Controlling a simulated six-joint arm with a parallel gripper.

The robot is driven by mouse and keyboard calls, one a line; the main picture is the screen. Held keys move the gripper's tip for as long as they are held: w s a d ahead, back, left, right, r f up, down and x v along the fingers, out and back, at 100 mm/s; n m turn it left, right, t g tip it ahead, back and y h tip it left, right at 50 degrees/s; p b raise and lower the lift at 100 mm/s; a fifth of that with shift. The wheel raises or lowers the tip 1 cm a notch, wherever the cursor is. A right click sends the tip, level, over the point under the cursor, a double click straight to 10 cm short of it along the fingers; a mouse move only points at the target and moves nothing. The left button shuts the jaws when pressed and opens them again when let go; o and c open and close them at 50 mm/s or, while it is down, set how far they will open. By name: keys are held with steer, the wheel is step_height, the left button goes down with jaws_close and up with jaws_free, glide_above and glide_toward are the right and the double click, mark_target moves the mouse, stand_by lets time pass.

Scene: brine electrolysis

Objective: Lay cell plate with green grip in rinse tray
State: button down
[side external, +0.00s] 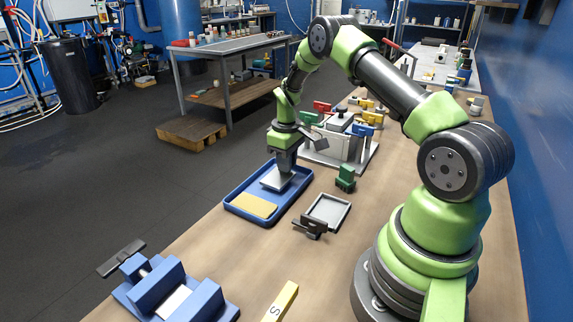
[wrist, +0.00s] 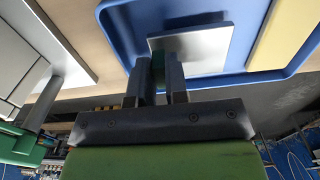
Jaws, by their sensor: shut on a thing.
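The cell plate (side external: 277,180) is a flat grey square. It is over the far end of the blue rinse tray (side external: 233,211), inside its rim. My gripper (side external: 285,170) points down and is shut on the plate's green grip. In the wrist view the green grip (wrist: 158,68) shows between the two fingers of my gripper (wrist: 160,80), with the grey plate (wrist: 205,48) beyond it, inside the blue tray (wrist: 125,30). I cannot tell whether the plate touches the tray floor. The fingers hide most of the grip.
A yellow pad (side external: 252,205) lies in the tray's near half. A grey cell box (side external: 335,148) with coloured grips stands behind. A green block (side external: 346,178), a shallow grey tray (side external: 328,210) and a blue vise-like fixture (side external: 165,290) are on the bench.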

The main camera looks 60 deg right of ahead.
steer(key=shift+f, duration=0.45)
steer(key=shift+f, duration=0.1)
steer(key=c, duration=1.1)
jaws_free()
